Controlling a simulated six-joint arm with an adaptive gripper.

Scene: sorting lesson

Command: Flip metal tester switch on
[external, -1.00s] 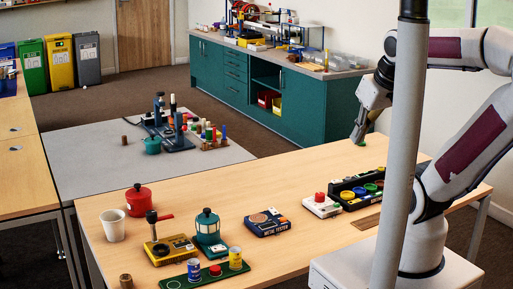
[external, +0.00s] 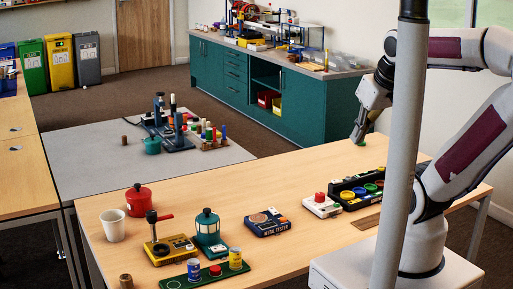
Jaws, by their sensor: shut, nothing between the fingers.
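The metal tester (external: 267,223) is a dark blue box with a tan round pad on top and its name on the front face. It lies on the wooden table near the middle. Its switch is too small to make out. My gripper (external: 360,136) hangs above the table's far right part, pointing down, well apart from the tester and to its upper right. It is shut and empty. A small green spot shows at its fingertips. A pole in front hides part of my arm.
Right of the tester stand a white box with a red button (external: 321,205) and a black tray with coloured rings (external: 358,190). The table's far middle is clear.

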